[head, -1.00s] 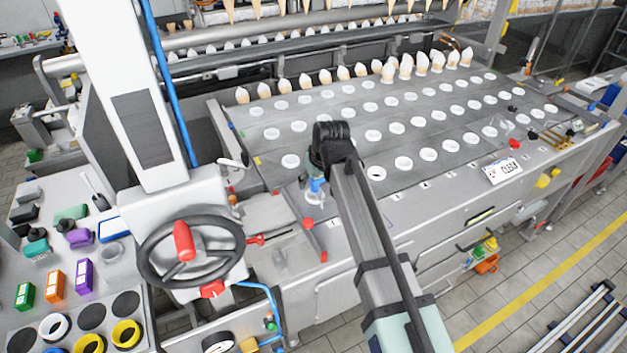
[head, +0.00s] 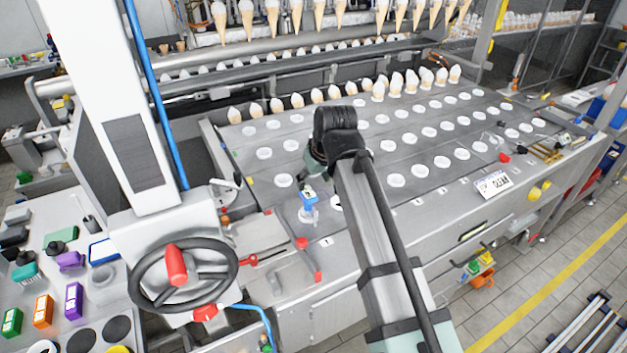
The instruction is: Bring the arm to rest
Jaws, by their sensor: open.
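My arm (head: 385,240) reaches up from the lower right of the head view over the near edge of the metal machine table (head: 395,148). It ends in view at a thick black joint (head: 337,130) with a pale green part beside it. I see nothing held.
A black handwheel (head: 182,270) with a red handle is at left. Upright cones (head: 318,96) line the table's back, and more cones (head: 296,14) hang above. Open floor (head: 540,270) lies right.

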